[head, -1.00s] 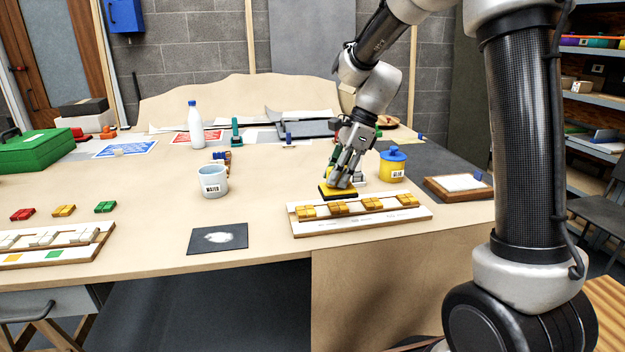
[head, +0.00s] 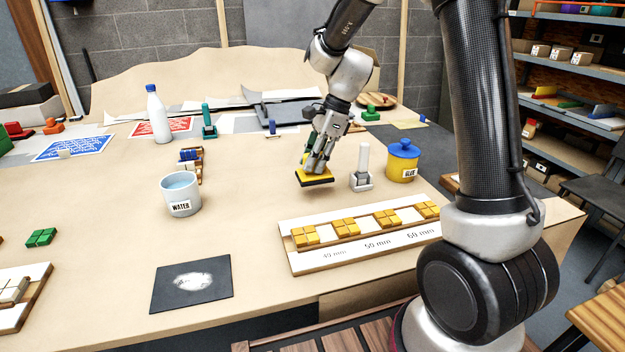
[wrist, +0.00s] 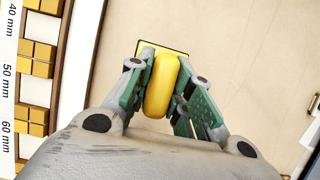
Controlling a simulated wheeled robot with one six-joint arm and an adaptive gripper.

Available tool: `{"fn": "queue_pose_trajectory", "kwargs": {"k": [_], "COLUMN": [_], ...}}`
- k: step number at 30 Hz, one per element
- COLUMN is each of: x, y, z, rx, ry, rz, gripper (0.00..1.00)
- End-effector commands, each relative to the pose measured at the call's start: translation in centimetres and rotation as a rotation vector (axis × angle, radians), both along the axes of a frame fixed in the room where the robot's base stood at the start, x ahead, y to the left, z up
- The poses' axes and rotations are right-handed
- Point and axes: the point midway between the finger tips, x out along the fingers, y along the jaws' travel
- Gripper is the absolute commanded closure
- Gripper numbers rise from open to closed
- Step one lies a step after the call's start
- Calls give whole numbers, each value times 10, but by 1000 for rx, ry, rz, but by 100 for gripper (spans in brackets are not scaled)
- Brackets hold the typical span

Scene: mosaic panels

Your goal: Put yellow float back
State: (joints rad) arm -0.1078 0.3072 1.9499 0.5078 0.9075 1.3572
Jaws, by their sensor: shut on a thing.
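The yellow float (head: 317,171) has a dark base pad and a rounded yellow handle. In the wrist view its yellow handle (wrist: 161,86) lies between the two green finger pads. My gripper (head: 318,160) is shut on this handle and holds the float over the table, left of the glue pot. A shadow shows on the table beneath it, so it looks raised. Most of the float's base is hidden in the wrist view by the handle and fingers.
A tile rack (head: 290,262) with yellow tiles stands in front. A white upright holder (head: 362,181) and glue pot (head: 404,165) are right of the float. A water cup (head: 181,196) and dark mat (head: 164,287) are left.

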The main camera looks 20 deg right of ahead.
Motion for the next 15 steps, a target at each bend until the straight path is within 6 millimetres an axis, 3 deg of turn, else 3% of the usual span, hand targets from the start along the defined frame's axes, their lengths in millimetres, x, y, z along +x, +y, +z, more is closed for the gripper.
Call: {"fn": "queue_pose_trajectory", "kwargs": {"k": [12,15], "x": [0,0], "y": [0,0], "z": [-49,-52], "rx": [0,0], "ry": [0,-2], "rz": [-1,0], "gripper": [98,98]}}
